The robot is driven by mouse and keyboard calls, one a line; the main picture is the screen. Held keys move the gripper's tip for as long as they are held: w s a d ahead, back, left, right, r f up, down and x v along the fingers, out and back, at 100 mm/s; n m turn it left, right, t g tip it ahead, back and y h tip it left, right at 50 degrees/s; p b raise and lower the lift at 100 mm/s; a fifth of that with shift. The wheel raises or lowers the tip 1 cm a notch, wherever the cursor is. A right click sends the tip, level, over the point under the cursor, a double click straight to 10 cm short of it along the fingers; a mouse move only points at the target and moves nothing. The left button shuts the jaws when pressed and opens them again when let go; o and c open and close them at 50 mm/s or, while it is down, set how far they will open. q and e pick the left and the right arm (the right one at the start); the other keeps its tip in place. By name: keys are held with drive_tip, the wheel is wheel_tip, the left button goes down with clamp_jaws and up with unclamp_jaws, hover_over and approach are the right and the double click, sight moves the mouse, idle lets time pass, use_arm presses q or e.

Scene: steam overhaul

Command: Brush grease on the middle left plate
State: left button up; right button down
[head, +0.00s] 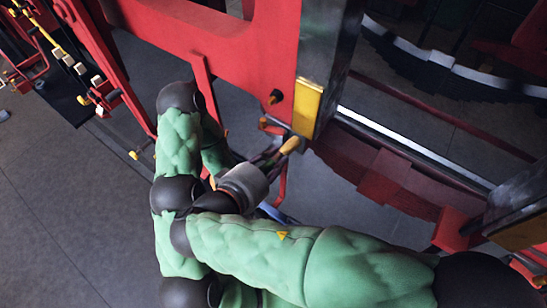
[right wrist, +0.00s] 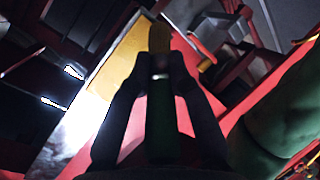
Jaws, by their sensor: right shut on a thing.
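My right gripper (head: 272,157) is shut on a brush and holds it out toward the red frame. The brush's yellow tip (head: 291,145) shows just below the yellow plate (head: 308,104) on the dark metal post. In the right wrist view the two dark fingers (right wrist: 163,75) close around the brush handle, and the brush tip (right wrist: 159,38) overlaps the right edge of the yellow plate (right wrist: 122,54). I cannot tell whether the tip touches the plate. I cannot tell whether this is the middle left plate. My left gripper does not show.
The red frame (head: 250,45) fills the top, with a dark knob (head: 276,97) beside the plate. Another dark post (head: 518,205) with a yellowish face stands at the right. Red rods and levers (head: 85,75) stand at the upper left.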

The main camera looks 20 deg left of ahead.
sight(278, 155)
drive_tip(key=shift+w+d, duration=0.25)
drive_tip(key=shift+w, duration=0.55)
idle(0.4)
drive_tip(key=shift+r, duration=0.15)
drive_tip(key=shift+s+r+p, duration=0.1)
drive_tip(key=shift+r+p, duration=1.25)
drive_tip(key=shift+r, duration=2.45)
drive_tip(key=shift+f+b, duration=0.1)
drive_tip(key=shift+b, duration=0.35)
drive_tip(key=shift+f+b, duration=3.8)
drive_tip(key=shift+f, duration=0.1)
drive_tip(key=shift+r, duration=0.1)
